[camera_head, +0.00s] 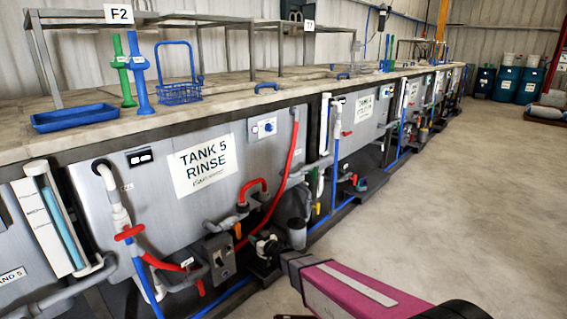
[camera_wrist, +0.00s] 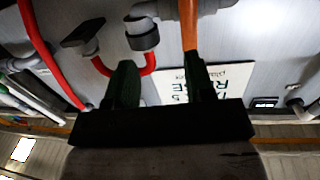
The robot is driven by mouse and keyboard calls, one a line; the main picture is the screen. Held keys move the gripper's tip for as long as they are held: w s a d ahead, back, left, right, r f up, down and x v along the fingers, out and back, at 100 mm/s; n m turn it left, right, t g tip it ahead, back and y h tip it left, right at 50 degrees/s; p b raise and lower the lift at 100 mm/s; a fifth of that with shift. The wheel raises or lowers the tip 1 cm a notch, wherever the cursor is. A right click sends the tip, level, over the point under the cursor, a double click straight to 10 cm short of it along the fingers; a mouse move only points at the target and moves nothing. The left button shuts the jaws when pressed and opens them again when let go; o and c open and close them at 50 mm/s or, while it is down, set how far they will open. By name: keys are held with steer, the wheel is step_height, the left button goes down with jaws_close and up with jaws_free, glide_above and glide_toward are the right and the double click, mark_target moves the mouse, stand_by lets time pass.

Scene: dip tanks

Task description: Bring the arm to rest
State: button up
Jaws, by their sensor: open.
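My gripper (camera_wrist: 160,72) shows in the wrist view with two dark green fingers apart and nothing held between them. Behind the fingers is the front of the rinse tank, upside down in this view, with its white sign (camera_wrist: 228,84) partly hidden by one finger. In the head view my magenta arm reaches in from the bottom right, low in front of the tank row. I cannot make out the gripper's fingers in that view. The tank 5 rinse sign (camera_head: 201,165) faces the aisle on the grey tank (camera_head: 250,165).
Red hoses (camera_head: 284,175), a red-handled valve (camera_head: 129,232) and a pump (camera_head: 219,256) stick out from the tank front. A blue tray (camera_head: 75,118) and blue basket (camera_head: 180,93) stand on the tank-top ledge. The concrete floor (camera_head: 450,190) on the right is clear. Blue drums (camera_head: 507,83) stand far back.

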steer(key=d+r+m+g+h, duration=0.25)
steer(key=d+m+h, duration=0.6)
steer(key=d, duration=1.35)
steer(key=s+d+r+g+h, duration=0.1)
steer(key=s+d+g, duration=0.4)
steer(key=s, duration=0.5)
steer(key=s+d+r+g+h, duration=0.2)
steer(key=s+d+r+g, duration=0.2)
steer(key=s+d, duration=0.3)
steer(key=s+g, duration=0.1)
steer(key=s, duration=0.2)
steer(key=shift+s+d+r, duration=0.15)
steer(key=shift+d+r, duration=0.05)
steer(key=shift+d, duration=0.15)
